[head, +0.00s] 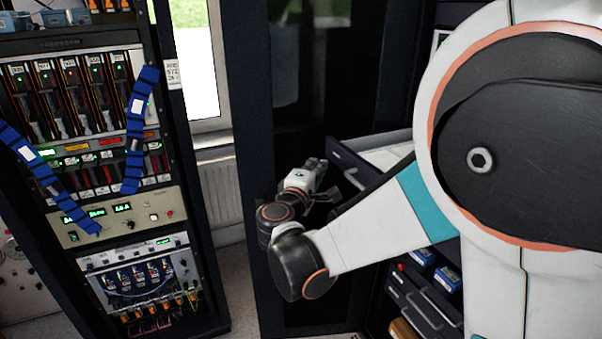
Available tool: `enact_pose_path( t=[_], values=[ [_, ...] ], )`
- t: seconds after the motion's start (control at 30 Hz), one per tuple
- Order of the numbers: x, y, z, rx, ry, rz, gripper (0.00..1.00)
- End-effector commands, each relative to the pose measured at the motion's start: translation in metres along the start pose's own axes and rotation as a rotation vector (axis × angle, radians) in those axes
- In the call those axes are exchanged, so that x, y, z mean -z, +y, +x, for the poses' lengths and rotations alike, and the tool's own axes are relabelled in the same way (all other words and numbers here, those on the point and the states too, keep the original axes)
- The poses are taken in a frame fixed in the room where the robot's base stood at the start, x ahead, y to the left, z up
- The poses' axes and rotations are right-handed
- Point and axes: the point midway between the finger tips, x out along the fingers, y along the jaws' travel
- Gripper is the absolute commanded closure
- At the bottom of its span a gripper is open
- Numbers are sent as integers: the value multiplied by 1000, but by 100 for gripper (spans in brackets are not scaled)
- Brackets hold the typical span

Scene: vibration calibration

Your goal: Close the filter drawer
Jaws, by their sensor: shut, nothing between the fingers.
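An open drawer (350,160) with a dark front sticks out of the dark cabinet at centre right; I take it to be the filter drawer. Its light top edge shows, but my arm hides much of it and its inside is not visible. My gripper (322,170) is shut and empty. It is just left of the drawer front, close to it; I cannot tell whether they touch.
A rack of instruments (120,215) with blue straps stands at the left. A tall dark panel (275,110) is behind my gripper. Lower drawers (425,305) with blue boxes (420,257) are below my arm. A strip of floor (238,275) is clear between rack and panel.

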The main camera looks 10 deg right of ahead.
Motion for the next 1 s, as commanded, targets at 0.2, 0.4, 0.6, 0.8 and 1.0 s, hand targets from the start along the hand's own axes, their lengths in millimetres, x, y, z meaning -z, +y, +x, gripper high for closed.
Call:
enact_pose_path(
  t=[0.2,0.4,0.6,0.8,1.0],
  values=[
    [-7,0,7,0,1,0,100],
    [-7,0,7,0,1,0,100],
    [-9,0,9,0,0,0,100],
    [-23,0,22,0,-3,0,100],
    [-54,0,52,0,-6,0,100]
  ],
)
